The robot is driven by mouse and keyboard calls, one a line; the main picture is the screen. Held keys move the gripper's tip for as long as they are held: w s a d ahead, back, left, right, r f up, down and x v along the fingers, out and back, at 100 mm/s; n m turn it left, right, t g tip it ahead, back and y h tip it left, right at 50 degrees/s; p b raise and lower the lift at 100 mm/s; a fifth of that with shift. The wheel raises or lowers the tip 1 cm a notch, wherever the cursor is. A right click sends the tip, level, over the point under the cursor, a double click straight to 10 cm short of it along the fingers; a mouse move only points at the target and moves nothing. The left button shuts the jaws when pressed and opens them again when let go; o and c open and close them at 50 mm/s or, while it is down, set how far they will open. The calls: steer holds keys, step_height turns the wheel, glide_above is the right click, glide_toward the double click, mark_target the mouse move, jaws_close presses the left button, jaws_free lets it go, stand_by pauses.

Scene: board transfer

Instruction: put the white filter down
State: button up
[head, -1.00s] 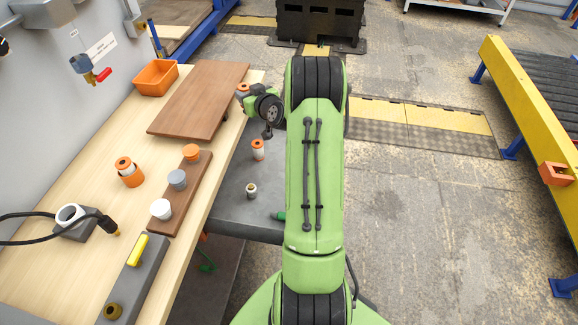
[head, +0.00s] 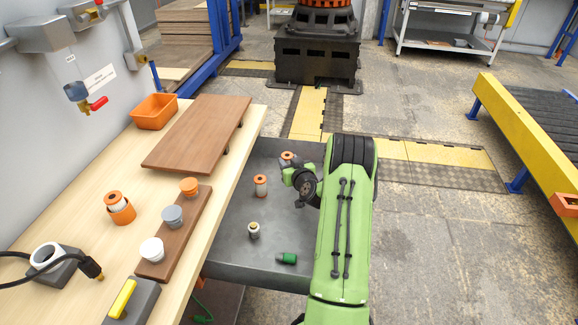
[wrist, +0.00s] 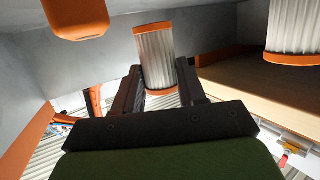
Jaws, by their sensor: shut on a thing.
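The white filter has a pleated white body with orange ends. In the wrist view the filter (wrist: 156,58) stands between the two dark fingers of my gripper (wrist: 160,85), which is shut on it. In the head view the filter (head: 287,156) shows only as a small orange and white piece at my gripper (head: 291,166), over the far part of the grey table (head: 225,255). My gripper partly hides it there. I cannot tell whether its base touches the table.
On the grey table stand an orange-ended filter (head: 261,186) and a small pale cylinder (head: 254,230); a green piece (head: 287,258) lies nearer. The wooden bench (head: 85,215) at left carries a brown board (head: 200,130), an orange bin (head: 154,112) and a rack of caps (head: 190,215).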

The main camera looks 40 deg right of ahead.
steer(key=shift+r, duration=0.15)
steer(key=shift+f+b, duration=0.3)
steer(key=shift+b, duration=0.2)
steer(key=shift+f+b, duration=0.3)
steer(key=shift+b, duration=0.2)
steer(key=o, duration=1.1)
steer(key=shift+c, duration=0.2)
steer(key=shift+r, duration=0.1)
steer(key=shift+r+p, duration=0.2)
steer(key=shift+p, duration=0.25)
steer(key=v, duration=0.8)
steer(key=shift+r, duration=0.25)
steer(key=shift+w, duration=0.2)
